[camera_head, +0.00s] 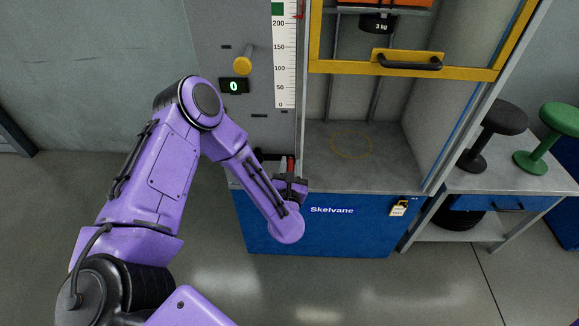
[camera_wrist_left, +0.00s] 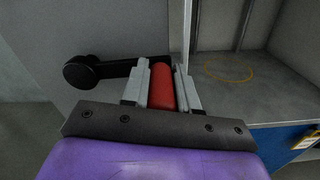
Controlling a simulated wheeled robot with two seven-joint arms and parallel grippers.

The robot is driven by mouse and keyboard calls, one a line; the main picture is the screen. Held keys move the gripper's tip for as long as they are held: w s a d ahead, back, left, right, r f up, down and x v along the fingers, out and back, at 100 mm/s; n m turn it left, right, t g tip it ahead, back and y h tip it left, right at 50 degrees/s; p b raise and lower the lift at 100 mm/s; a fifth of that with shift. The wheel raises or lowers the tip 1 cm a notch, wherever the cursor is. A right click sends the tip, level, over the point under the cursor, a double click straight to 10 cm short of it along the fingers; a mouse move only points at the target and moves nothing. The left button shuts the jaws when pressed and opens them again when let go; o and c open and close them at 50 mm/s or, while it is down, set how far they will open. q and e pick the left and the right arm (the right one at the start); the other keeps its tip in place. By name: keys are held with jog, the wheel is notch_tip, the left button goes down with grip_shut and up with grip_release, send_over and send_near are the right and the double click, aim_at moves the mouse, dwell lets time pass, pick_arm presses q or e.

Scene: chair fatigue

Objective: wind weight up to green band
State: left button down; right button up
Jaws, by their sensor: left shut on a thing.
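A black 3 kg weight (camera_head: 377,24) hangs at the top of the machine's bay. A green band (camera_head: 278,8) sits at the scale's top, cut by the picture edge. A thin red mark (camera_head: 299,10) shows beside the scale near that height. My left gripper (camera_head: 290,178) is shut on the red crank grip (camera_wrist_left: 161,86) low on the panel. The black crank arm (camera_wrist_left: 112,68) extends left from the grip to a round hub. My right gripper is not in view.
A yellow guard frame with a black handle (camera_head: 408,63) crosses the bay above its grey floor. A yellow knob (camera_head: 243,64) and a display reading 0 (camera_head: 234,86) are on the panel. A side bench (camera_head: 520,180) with black and green stools stands right.

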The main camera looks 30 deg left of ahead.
pick_arm(q)
notch_tip(320, 180, down, 3)
jog(key=m+b, duration=0.2)
jog(key=m, duration=0.1)
jog(key=shift+s+a, duration=0.1)
jog(key=shift+s, duration=0.05)
jog(key=c, duration=0.9)
grip_release()
jog(key=shift+r, duration=0.1)
jog(key=shift+o, duration=0.2)
